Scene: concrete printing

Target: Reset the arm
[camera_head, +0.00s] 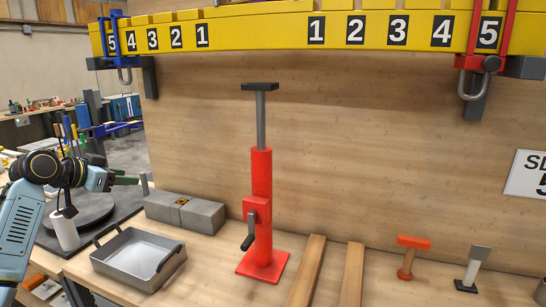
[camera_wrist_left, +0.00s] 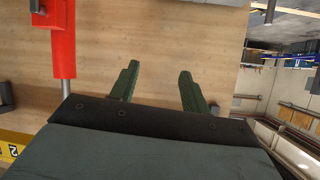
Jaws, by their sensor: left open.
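My left arm (camera_head: 22,225) comes in from the left edge in the head view, bent at a dark joint. My left gripper (camera_head: 140,181) is at the left, above and behind the metal tray's left part in the picture. In the left wrist view its two dark green fingers (camera_wrist_left: 159,72) stand apart with nothing between them, only the wooden board behind. My right arm and gripper do not show.
A red jack (camera_head: 261,205) stands upright on the wooden bench, also seen in the left wrist view (camera_wrist_left: 62,45). Left of it are grey blocks (camera_head: 158,206) and a metal tray (camera_head: 112,242). A numbered yellow beam (camera_head: 260,30) spans above. Wooden strips (camera_head: 306,272) lie right of the jack.

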